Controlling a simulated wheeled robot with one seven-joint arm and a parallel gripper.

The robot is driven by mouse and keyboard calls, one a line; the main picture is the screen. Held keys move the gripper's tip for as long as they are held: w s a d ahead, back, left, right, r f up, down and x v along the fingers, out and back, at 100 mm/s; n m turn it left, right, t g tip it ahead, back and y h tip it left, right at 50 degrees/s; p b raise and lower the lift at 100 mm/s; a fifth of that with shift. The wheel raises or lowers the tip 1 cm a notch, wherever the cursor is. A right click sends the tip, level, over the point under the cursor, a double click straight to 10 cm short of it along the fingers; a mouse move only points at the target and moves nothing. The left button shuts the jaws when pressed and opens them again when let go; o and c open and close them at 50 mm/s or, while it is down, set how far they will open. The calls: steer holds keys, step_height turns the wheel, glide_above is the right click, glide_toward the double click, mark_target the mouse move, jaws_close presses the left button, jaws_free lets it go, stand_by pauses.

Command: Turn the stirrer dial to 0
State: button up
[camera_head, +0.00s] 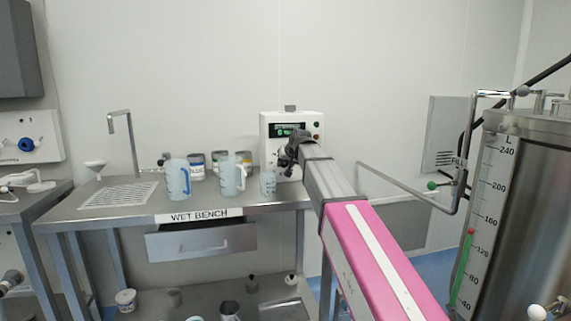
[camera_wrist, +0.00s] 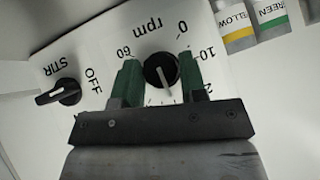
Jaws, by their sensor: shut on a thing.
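The stirrer dial (camera_wrist: 161,72) is a round black knob on a white panel marked rpm, seen at a turned angle in the wrist view. Its pale pointer line points down in the picture, away from the 0 mark (camera_wrist: 183,29). The 60 and 10 marks lie at its upper left and right. My gripper (camera_wrist: 158,66) has its two green fingers on either side of the dial and is shut on it. In the head view my gripper (camera_head: 290,150) is at the white control box (camera_head: 267,122) and hides the dial.
A black STIR/OFF switch (camera_wrist: 59,93) sits left of the dial in the wrist view. A steel tank (camera_head: 520,215) stands at right.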

steer(key=shift+w+a+r, duration=0.1)
steer(key=n+t+h, duration=0.1)
steer(key=h, duration=0.1)
steer(key=n+t+h, duration=0.1)
steer(key=n+h, duration=0.1)
steer(key=h, duration=0.1)
steer(key=n+t+h, duration=0.1)
steer(key=h, duration=0.1)
steer(key=shift+a+h, duration=0.3)
steer(key=shift+n, duration=0.3)
stand_by(0.4)
steer(key=o, duration=0.9)
steer(key=shift+d, duration=0.1)
steer(key=shift+o, duration=0.2)
